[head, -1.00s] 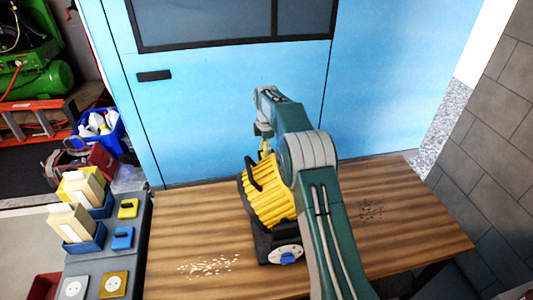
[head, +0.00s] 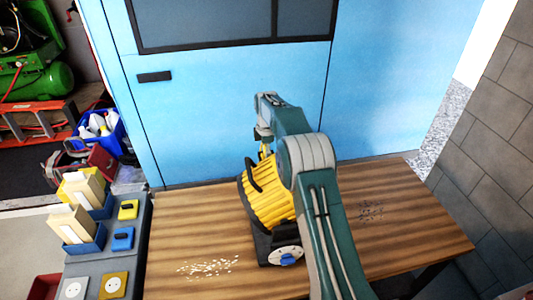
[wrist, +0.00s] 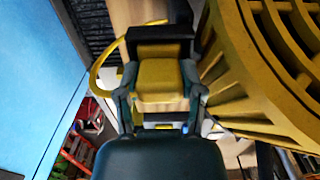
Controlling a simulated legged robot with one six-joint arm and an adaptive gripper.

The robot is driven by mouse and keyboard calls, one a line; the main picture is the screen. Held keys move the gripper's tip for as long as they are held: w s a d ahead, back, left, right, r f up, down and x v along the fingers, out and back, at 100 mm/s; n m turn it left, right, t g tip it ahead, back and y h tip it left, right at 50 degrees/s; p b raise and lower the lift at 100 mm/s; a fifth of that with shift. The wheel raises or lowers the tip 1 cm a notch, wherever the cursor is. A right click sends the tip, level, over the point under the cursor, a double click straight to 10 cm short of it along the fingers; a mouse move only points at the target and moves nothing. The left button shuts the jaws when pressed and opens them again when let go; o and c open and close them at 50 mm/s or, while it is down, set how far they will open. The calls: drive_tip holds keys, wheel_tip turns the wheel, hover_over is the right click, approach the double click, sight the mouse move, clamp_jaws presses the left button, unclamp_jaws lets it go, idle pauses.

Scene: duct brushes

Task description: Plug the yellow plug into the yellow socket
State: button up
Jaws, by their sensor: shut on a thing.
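My gripper (wrist: 160,102) is shut on the yellow plug (wrist: 160,78), which has a dark end and shows between the two fingers in the wrist view. A yellow cable (wrist: 98,66) loops beside it. In the head view my gripper (head: 263,134) is behind the yellow ribbed machine (head: 267,197), above the table's far part; the plug is mostly hidden there. The yellow socket (head: 113,285), a round white face in a yellow frame, is on the grey bench at lower left, well apart from my gripper.
A white-framed socket (head: 73,288) is beside the yellow one. The machine is close to my gripper. White bits (head: 209,267) and dark bits (head: 371,210) lie on the wooden table.

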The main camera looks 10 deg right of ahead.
wheel_tip(320, 180, up, 10)
drive_tip(key=shift+f, duration=0.1)
idle(0.5)
